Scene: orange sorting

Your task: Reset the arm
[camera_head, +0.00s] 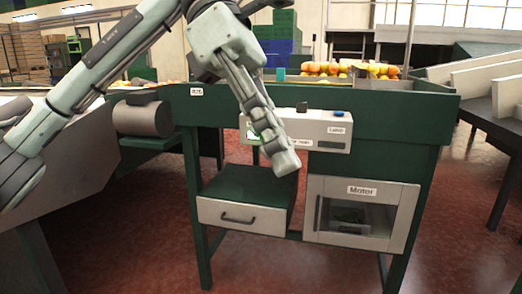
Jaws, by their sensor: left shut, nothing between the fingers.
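My left arm (85,85) comes in from the left and arches over at the top of the head view. My left gripper (283,163) hangs down in front of the green sorting table (400,105), its fingers together and empty. It overlaps part of the white control box (325,128) on the table's front. I cannot tell whether it touches the box. My right gripper is not in view.
Oranges (350,70) lie on top of the table. Below are a drawer (240,217) with a dark handle and a cabinet labelled Motor (362,190). A grey conveyor (507,85) stands at the right. Red floor (465,215) is clear at lower right.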

